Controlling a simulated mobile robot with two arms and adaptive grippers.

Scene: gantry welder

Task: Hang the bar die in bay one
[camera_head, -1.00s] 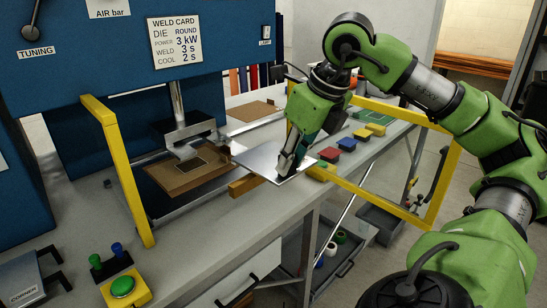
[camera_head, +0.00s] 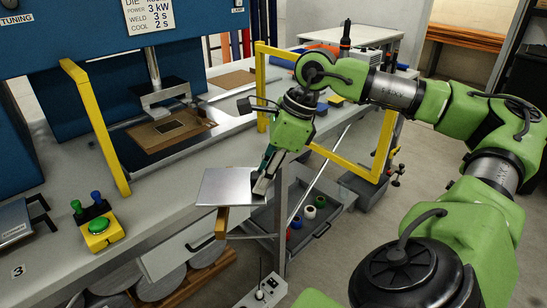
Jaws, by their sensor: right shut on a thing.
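My right gripper (camera_head: 263,184) is shut on the right edge of a flat silver plate with a brass-coloured bar (camera_head: 221,222) under it, which looks like the bar die (camera_head: 226,186). It holds the die out in front of the bench edge, plate roughly level. In the press, a flat electrode head (camera_head: 166,97) hangs above a brown board (camera_head: 172,131) with a framed square. I cannot make out a bay marked one. My left gripper is not in view.
Yellow guard frames (camera_head: 97,125) flank the press. A green-button box (camera_head: 100,231) sits on the bench at left. Below are an open drawer of coloured rolls (camera_head: 309,212), round discs (camera_head: 160,284) on a wooden rack, and a grey switch box (camera_head: 265,292).

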